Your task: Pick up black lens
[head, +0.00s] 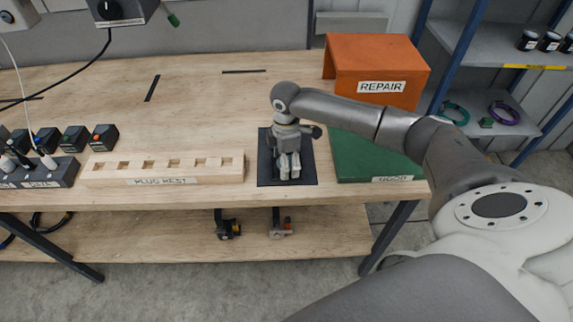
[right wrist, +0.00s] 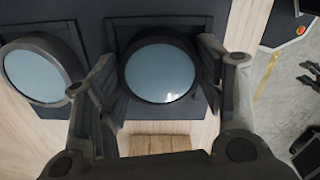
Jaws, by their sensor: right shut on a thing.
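In the right wrist view a black lens (right wrist: 160,71), a round black rim around pale blue glass, sits between the two fingers of my right gripper (right wrist: 160,82). The gripper is shut on it. A second, similar black-rimmed lens (right wrist: 40,72) lies to the left, outside the fingers. In the head view my right gripper (head: 289,166) points down over a dark rectangular pad (head: 267,178) on the workbench, and it hides the lens it holds. I cannot tell whether the held lens still touches the pad. My left gripper is not in view.
Left of the pad is a wooden plug nest (head: 165,169). To its right are a green mat (head: 360,155) labelled GOOD and an orange REPAIR box (head: 375,60). Several dark blocks (head: 74,138) stand at the far left. The middle back of the workbench (head: 200,95) is mostly clear.

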